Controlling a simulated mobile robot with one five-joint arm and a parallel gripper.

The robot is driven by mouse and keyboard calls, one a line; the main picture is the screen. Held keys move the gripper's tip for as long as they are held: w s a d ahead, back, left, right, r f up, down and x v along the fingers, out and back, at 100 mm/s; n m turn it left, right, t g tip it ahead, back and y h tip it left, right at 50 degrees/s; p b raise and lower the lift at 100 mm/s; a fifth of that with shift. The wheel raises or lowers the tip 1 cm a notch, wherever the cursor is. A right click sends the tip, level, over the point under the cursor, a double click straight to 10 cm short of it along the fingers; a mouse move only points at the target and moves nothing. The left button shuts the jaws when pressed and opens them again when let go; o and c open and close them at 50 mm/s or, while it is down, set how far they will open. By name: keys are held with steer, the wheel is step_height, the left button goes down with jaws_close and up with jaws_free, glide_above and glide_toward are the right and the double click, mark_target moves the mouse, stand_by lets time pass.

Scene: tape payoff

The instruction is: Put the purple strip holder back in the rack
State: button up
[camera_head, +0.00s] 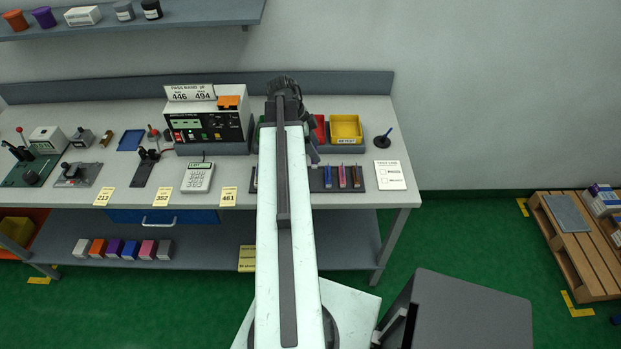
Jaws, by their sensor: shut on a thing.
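A dark rack (336,188) lies along the front of the bench. My pale arm covers its middle. To the right of the arm it holds a blue-violet strip holder (327,176), a pinkish one (342,176) and a dark red one (356,176), all upright. I cannot tell if the blue-violet one is the purple holder. My gripper (313,156) shows only in part as dark grey pieces beside the arm, above the bench behind the rack. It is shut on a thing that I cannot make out.
A yellow bin (346,129) and a red bin (320,128) stand behind the rack. A white card (390,175) lies to its right, with a dark round stand (382,141) behind. A calculator (198,177) and a tester (209,125) are to the left.

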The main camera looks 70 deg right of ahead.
steer(key=shift+f, duration=0.45)
step_height(320, 180, down, 10)
steer(key=b, duration=1)
steer(key=shift+r, duration=0.35)
steer(key=shift+f, duration=0.2)
steer(key=o, duration=1.6)
steer(key=shift+c, duration=0.2)
steer(key=shift+r, duration=0.1)
